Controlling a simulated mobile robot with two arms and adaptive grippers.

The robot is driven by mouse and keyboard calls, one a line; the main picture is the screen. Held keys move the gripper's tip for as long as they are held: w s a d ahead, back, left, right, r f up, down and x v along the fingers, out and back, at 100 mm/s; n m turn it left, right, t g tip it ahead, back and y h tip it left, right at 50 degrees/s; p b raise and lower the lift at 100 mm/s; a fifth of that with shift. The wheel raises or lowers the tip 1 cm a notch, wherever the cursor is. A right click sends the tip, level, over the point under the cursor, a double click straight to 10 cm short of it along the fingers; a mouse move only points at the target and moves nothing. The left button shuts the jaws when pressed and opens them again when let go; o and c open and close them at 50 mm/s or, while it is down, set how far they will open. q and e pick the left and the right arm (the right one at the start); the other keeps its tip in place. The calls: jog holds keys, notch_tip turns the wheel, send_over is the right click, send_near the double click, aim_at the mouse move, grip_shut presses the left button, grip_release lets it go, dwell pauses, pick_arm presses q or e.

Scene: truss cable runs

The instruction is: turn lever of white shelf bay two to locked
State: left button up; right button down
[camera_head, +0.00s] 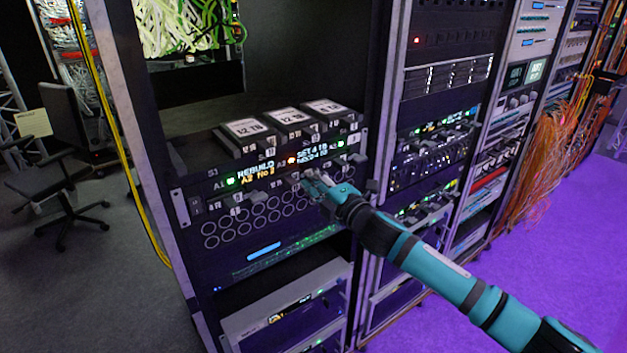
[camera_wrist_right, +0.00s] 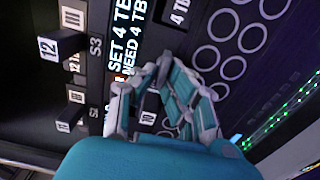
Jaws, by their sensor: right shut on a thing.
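My right gripper (camera_head: 318,184) is at the front of the rack shelf (camera_head: 262,232), just below its lit display strip. In the right wrist view, the gripper (camera_wrist_right: 152,104) is shut around a small part marked 10 (camera_wrist_right: 149,117). The fingers hide most of that part, so its turn angle cannot be told. Dark tabs marked 12 (camera_wrist_right: 60,44) and 11 (camera_wrist_right: 68,124) stick out beside it. The display (camera_head: 256,170) reads REBUILD A2 NO 2, and SET 4 TB, NEED 4 TB. I cannot tell which lever belongs to bay two. My left gripper is not in view.
More racks (camera_head: 440,110) stand at the right, with orange cables (camera_head: 535,165) beyond. A yellow cable (camera_head: 122,140) hangs at the left, near an office chair (camera_head: 62,190). The purple floor at the lower right is clear.

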jog(key=shift+f, duration=0.1)
jog(key=c, duration=1.5)
grip_release()
jog(key=shift+o, duration=0.3)
jog(key=v, duration=1.2)
